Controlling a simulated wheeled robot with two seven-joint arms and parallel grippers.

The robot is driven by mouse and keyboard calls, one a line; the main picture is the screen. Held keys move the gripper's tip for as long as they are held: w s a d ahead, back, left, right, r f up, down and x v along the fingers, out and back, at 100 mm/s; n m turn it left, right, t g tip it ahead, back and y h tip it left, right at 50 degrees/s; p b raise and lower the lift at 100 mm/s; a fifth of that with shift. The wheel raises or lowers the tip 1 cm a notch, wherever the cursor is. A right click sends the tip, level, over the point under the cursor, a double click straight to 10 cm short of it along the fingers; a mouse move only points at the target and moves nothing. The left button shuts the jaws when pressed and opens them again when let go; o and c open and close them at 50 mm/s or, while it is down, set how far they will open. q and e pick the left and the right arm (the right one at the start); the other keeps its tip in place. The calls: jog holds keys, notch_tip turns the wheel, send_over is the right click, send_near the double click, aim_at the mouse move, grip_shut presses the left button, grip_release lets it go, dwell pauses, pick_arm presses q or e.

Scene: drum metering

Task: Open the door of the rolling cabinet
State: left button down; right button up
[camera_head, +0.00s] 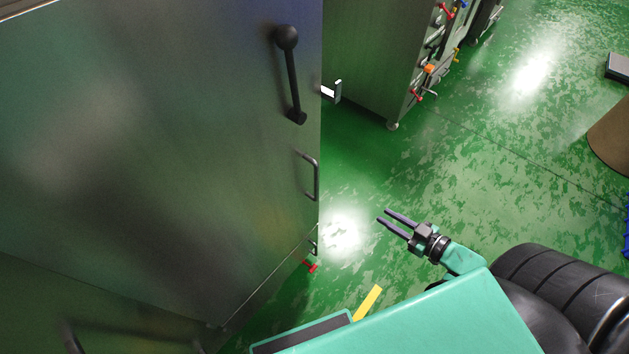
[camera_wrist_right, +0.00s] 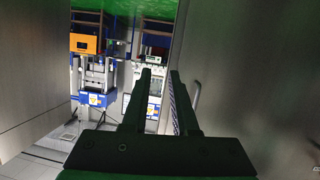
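A tall grey metal cabinet (camera_head: 150,150) fills the left of the head view. Its panel carries a black lever handle (camera_head: 291,78) near the upper right edge and a thin bar handle (camera_head: 315,178) lower at that edge. I cannot tell whether its door is ajar. My right gripper (camera_head: 382,216) is right of the cabinet edge, apart from both handles, with its two fingers spaced and nothing between them. In the wrist view the open fingers (camera_wrist_right: 162,76) point between two grey panels; a bar handle (camera_wrist_right: 196,97) is on the right one. My left gripper is not in view.
Another metal cabinet (camera_head: 368,55) with coloured fittings stands behind. Green floor (camera_head: 480,160) is clear right of my gripper. A brown round object (camera_head: 611,138) is at the right edge. Blue and white machines (camera_wrist_right: 97,85) stand far ahead in the wrist view.

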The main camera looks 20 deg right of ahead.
aim_at(316, 181)
jog(key=a+r+n+y, duration=0.3)
jog(key=a+r+y, duration=0.4)
jog(key=r, duration=0.5)
jog(key=shift+h, duration=0.6)
jog(key=x, duration=1.5)
jog(key=shift+s+a+f, duration=0.15)
jog(key=shift+a, duration=0.05)
grip_shut()
